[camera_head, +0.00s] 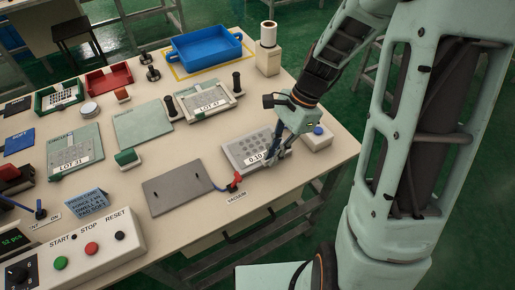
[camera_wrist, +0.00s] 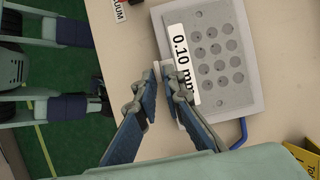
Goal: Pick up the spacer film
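The spacer film is a grey sheet with rows of round holes (camera_head: 243,148) and a white label reading 0.10 mm. It lies on a pale flat block (camera_head: 228,170) near the table's right edge, and also shows in the wrist view (camera_wrist: 222,45). My gripper (camera_head: 272,158) is down at the film's labelled edge. In the wrist view its fingertips (camera_wrist: 161,72) are close together beside the label, and one finger covers part of the label's end. A small pale patch shows between the tips. I cannot tell whether film is pinched there.
A grey plate (camera_head: 178,190) with a red-ended blue hose (camera_head: 236,182) and VACUUM label lies left of the film. Green framed films, a blue tray (camera_head: 207,50) and a control box (camera_head: 85,262) occupy the rest.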

